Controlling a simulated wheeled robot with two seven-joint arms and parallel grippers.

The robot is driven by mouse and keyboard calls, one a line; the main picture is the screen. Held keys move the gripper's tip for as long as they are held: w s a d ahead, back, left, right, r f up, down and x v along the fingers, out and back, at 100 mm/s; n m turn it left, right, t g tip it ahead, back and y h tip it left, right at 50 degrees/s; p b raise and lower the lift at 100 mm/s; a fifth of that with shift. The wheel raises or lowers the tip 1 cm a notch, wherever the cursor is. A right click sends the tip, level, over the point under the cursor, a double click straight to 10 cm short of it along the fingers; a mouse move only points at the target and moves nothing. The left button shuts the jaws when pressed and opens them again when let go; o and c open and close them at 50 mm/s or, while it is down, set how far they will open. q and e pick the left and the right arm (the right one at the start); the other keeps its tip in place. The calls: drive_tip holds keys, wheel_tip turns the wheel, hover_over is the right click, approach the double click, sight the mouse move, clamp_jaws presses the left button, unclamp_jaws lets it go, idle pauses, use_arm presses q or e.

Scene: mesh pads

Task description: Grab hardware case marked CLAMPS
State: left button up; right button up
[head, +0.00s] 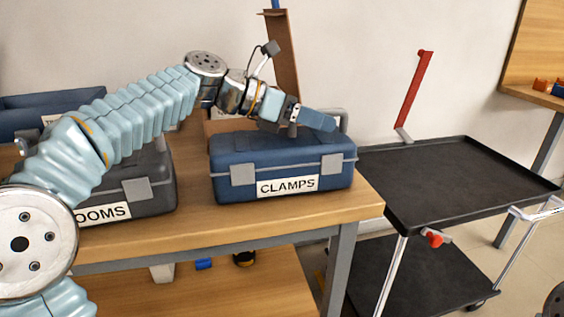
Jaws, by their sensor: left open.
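The blue hardware case labelled CLAMPS (282,158) stands closed on the wooden workbench, near its right end. It has grey latches on its front. My left gripper (326,121), with blue fingers, is above the case's lid at the right, close to the grey carry handle (343,117). It is open. The fingers cover part of the handle, and I cannot tell whether they touch it. My right gripper is not in view.
A dark grey case with a label ending in OOMS (150,192) stands left of the blue case, partly behind my left arm. Another blue case (62,104) is at the back left. A black cart (455,180) stands right of the workbench (250,226), its top empty.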

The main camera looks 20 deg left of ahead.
use_arm(q)
drive_tip(key=shift+c, duration=0.2)
clamp_jaws()
drive_tip(key=shift+r, duration=0.15)
idle(1.1)
